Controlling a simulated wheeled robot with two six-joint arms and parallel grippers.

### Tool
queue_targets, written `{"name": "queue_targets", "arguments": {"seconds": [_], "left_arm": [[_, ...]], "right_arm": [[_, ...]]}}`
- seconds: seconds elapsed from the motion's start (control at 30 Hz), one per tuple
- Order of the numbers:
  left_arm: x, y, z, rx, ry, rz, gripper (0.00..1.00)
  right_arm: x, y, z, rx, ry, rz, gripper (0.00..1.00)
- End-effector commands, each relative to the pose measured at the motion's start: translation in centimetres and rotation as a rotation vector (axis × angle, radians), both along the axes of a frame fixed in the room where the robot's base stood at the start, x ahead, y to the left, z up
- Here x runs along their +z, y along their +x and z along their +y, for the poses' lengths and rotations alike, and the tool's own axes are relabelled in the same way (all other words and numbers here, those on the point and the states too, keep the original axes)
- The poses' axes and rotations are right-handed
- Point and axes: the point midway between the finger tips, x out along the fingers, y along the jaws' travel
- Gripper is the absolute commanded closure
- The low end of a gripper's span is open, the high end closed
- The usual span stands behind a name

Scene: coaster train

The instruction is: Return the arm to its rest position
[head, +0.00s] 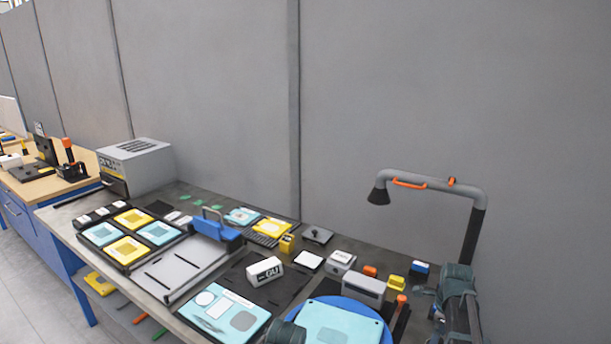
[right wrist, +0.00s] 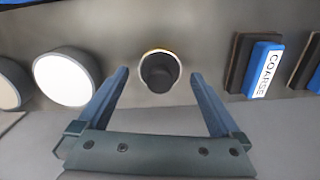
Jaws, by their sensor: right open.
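My right gripper (right wrist: 160,73) is open in the right wrist view, its two blue-grey fingers spread apart with nothing held. Beyond the fingertips, between them in the picture, is a round dark piece with a pale, yellowish rim (right wrist: 159,50). I cannot tell how far away it is. In the head view a dark part of my right arm (head: 460,287) is at the lower right, beside the lamp post; its fingers are not clear there.
A grey lamp arm (head: 440,183) arches over the bench's right side. A blue block marked COARSE (right wrist: 264,70) and a white disc (right wrist: 66,77) flank my right fingers in the wrist view. The bench holds a blue round plate (head: 372,317), a white box (head: 265,271) and a grey machine (head: 137,165).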

Motion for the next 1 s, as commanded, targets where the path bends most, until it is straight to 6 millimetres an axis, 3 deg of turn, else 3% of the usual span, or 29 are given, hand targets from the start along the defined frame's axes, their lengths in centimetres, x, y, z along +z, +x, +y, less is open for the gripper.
{"name": "queue_targets", "arguments": {"seconds": [0.03,0.13,0.57,0.77,1.0], "left_arm": [[-1.1,0.0,0.0,0.000,0.000,0.000,0.07],[-1.7,0.0,0.0,0.000,0.000,0.000,0.07],[-1.6,0.0,0.0,0.000,0.000,0.000,0.07],[-0.2,0.0,0.0,0.000,0.000,0.000,0.07],[3.0,0.0,0.0,0.000,0.000,0.000,0.07]], "right_arm": [[-1.1,0.0,0.0,0.000,0.000,0.000,0.00],[-1.6,0.0,0.0,0.000,0.000,0.000,0.00],[-1.6,0.0,0.0,0.000,0.000,0.000,0.00],[-0.1,0.0,0.0,0.000,0.000,0.000,0.00],[3.0,0.0,0.0,0.000,0.000,0.000,0.00]]}}
